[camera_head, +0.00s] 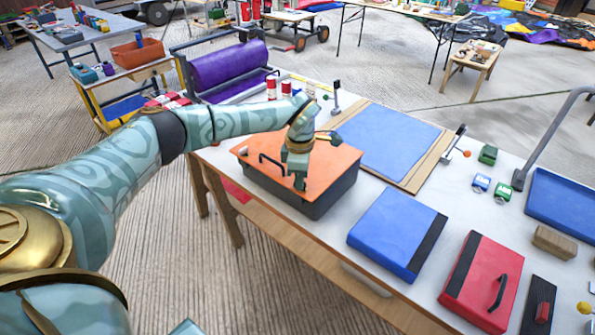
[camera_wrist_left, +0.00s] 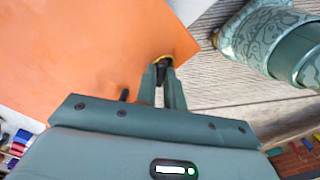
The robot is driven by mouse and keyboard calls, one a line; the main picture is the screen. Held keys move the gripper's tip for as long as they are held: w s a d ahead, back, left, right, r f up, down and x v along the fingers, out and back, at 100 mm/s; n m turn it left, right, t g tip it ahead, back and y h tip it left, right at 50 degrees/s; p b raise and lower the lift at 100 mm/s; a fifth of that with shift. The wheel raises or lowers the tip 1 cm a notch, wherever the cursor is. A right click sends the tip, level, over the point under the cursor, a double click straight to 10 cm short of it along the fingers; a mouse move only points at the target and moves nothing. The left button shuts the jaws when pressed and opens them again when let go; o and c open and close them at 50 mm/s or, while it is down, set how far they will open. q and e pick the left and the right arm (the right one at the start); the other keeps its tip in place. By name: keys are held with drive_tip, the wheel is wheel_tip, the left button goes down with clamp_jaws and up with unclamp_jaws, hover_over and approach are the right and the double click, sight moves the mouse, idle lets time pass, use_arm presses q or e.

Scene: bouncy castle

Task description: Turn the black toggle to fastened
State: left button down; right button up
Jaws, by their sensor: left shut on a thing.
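A dark box (camera_head: 315,205) with an orange lid (camera_head: 335,165) stands on the white table, and a black handle (camera_head: 270,163) rises from the lid. My left gripper (camera_head: 299,183) points down at the lid's near edge. In the left wrist view my left gripper (camera_wrist_left: 163,68) has its fingertips closed on the black toggle (camera_wrist_left: 164,61), near a corner of the orange lid (camera_wrist_left: 80,50). A bit of yellow shows around the toggle. The fingers hide most of it, so I cannot tell its angle. My right gripper is not in view.
A blue case (camera_head: 390,230) and a red case (camera_head: 480,275) lie to the right on the table. A blue mat on a board (camera_head: 385,140) lies behind the box. A small lever stand (camera_head: 336,95) is at the back edge. Bare tabletop shows between them.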

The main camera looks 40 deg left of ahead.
use_arm(q)
drive_tip(key=n+p, duration=0.1)
drive_tip(key=n, duration=0.1)
drive_tip(key=n+p, duration=0.3)
drive_tip(key=n, duration=0.1)
drive_tip(key=shift+r, duration=0.25)
drive_tip(key=n+p, duration=0.3)
drive_tip(key=n, duration=0.2)
drive_tip(key=shift+f, duration=0.15)
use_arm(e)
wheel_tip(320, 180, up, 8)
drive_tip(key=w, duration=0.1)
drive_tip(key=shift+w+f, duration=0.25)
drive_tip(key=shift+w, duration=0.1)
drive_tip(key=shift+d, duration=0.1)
use_arm(q)
drive_tip(key=c, duration=1.5)
unclamp_jaws()
wheel_tip(320, 180, up, 16)
drive_tip(key=p, duration=0.3)
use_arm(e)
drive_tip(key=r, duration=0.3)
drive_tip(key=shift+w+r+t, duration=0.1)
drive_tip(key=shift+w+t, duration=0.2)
use_arm(q)
drive_tip(key=shift+d, duration=0.1)
